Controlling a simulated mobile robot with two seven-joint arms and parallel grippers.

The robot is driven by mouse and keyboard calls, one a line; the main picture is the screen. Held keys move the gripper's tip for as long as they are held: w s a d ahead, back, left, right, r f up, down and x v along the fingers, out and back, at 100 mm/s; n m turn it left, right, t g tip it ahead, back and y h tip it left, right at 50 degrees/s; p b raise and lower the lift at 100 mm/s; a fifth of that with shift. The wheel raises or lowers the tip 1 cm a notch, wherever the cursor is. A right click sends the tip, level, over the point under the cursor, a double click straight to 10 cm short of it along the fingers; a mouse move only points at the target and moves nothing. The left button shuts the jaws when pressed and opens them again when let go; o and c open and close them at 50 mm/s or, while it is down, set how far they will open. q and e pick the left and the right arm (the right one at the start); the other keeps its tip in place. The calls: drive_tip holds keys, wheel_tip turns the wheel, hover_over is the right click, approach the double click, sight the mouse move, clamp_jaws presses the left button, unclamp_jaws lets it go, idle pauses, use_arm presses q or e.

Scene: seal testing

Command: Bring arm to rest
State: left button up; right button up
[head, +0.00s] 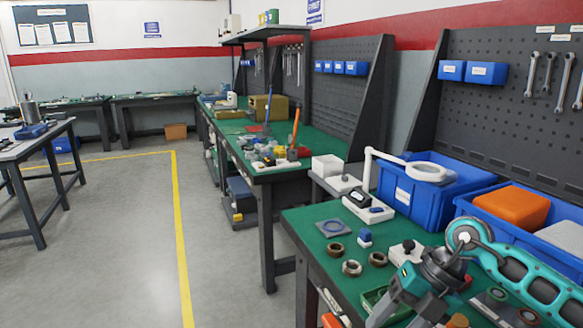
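My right arm, teal and dark grey, comes in from the right edge over the near green workbench (300,222). Its gripper (402,312) hangs low over the bench near the picture's bottom edge, beside a green tray (372,300). The fingertips are partly cut off and dark, so I cannot tell whether they are open or shut, or whether anything is between them. My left arm and gripper are not in view.
Several seal rings (352,268), a grey square plate (333,228) and a small blue-and-white block (365,237) lie on the near bench. Behind stand a magnifier lamp (424,172) and blue crates (408,207). Grey floor (110,240) at left is open.

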drive_tip(key=s+a+r+m+t+y, duration=0.2)
drive_tip(key=a+m+t+y, duration=0.1)
drive_tip(key=a+y, duration=0.35)
drive_tip(key=s+a+r+m+t+y, duration=0.2)
drive_tip(key=a+r+m+t+y, duration=0.1)
drive_tip(key=a+y, duration=0.4)
drive_tip(key=d+f+m+t+h+p, duration=0.1)
drive_tip(key=d+f+m+t+h, duration=0.95)
drive_tip(key=m, duration=0.85)
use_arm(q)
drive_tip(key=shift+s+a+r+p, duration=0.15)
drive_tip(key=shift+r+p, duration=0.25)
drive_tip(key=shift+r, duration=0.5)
use_arm(e)
drive_tip(key=s+d+f+m+g+h, duration=0.1)
drive_tip(key=s+f+m+g+h, duration=0.1)
drive_tip(key=s+f, duration=0.3)
drive_tip(key=s+d+f+m+g+h, duration=0.2)
drive_tip(key=s+f+m+h, duration=0.2)
drive_tip(key=s+f+h, duration=0.1)
wheel_tip(320, 180, down, 3)
drive_tip(key=shift+s+d+r+g, duration=0.2)
drive_tip(key=shift+s+d+g, duration=0.15)
drive_tip(key=shift+s, duration=0.15)
